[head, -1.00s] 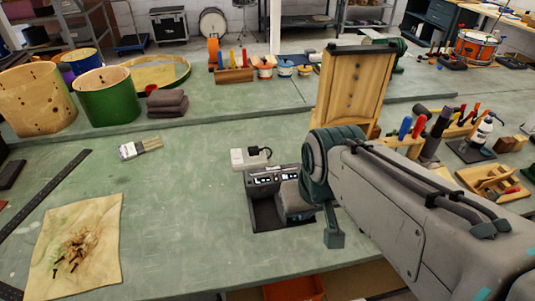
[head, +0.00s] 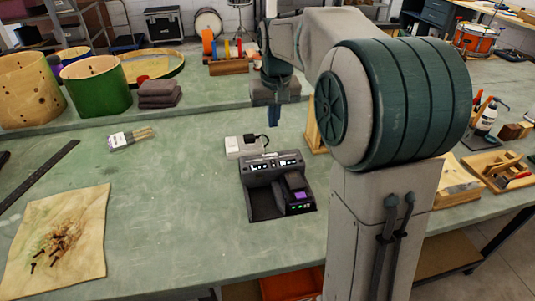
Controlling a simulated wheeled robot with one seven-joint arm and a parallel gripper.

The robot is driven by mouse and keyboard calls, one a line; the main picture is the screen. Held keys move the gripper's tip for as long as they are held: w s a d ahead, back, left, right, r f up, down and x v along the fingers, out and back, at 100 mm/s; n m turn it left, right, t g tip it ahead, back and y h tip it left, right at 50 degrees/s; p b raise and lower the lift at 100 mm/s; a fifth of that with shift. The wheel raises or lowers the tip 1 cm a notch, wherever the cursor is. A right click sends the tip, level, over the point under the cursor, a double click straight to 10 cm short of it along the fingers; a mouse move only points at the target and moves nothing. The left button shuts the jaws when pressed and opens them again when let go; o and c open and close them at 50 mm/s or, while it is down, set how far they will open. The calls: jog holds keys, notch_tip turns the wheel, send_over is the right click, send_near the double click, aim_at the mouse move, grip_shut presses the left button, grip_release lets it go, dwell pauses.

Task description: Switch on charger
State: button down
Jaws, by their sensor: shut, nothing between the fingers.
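The charger (head: 262,203) is a dark grey box on the bench in the middle, with white markings along its raised back. A dark block with a lit purple display (head: 299,197) sits in its right part, and small green lights glow at its front edge. A white socket block (head: 240,147) with a black plug in it lies just behind the charger. My gripper (head: 273,118) points down above and behind the socket block, apart from the charger. Its narrow fingers are shut and empty. My arm hides the bench to the right.
Drum shells (head: 97,88) and folded grey cloths (head: 159,94) stand farther back. A wooden plane (head: 495,170) is at right. The bench left of the charger is clear.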

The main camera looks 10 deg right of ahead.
aim_at(270, 160)
jog(key=shift+w+f, duration=0.15)
jog(key=shift+w, duration=0.4)
jog(key=shift+f, duration=0.1)
jog(key=f, duration=0.4)
jog(key=w+f, duration=0.1)
jog(key=f, duration=0.8)
jog(key=shift+w+f, duration=0.4)
jog(key=shift+w+p, duration=0.1)
jog(key=shift+p, duration=0.4)
jog(key=shift+g+p, duration=0.3)
jog(key=shift+f, duration=0.2)
